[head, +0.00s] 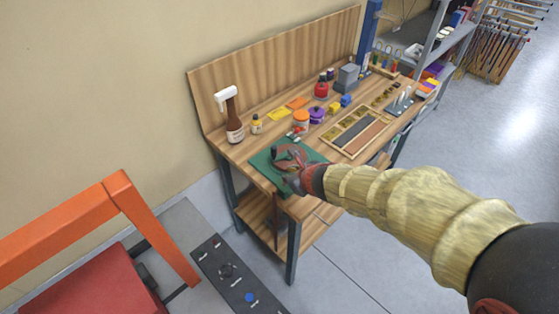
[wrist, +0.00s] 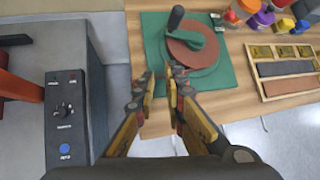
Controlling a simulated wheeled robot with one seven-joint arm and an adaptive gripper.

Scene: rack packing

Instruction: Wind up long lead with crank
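A reddish-brown round reel (head: 293,151) lies on a green mat (head: 262,162) at the near end of the workbench. In the wrist view the reel (wrist: 193,50) has a dark upright crank handle (wrist: 175,19) on its far-left side. My gripper (wrist: 160,76) is over the near edge of the mat, its fingertips a little apart and short of the reel's disc. It holds nothing that I can make out. In the head view my gripper (head: 289,168) hides part of the reel. A thin brown strip (head: 276,222) hangs below the bench's front edge; I cannot tell whether it is the lead.
Floor is clear at right.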

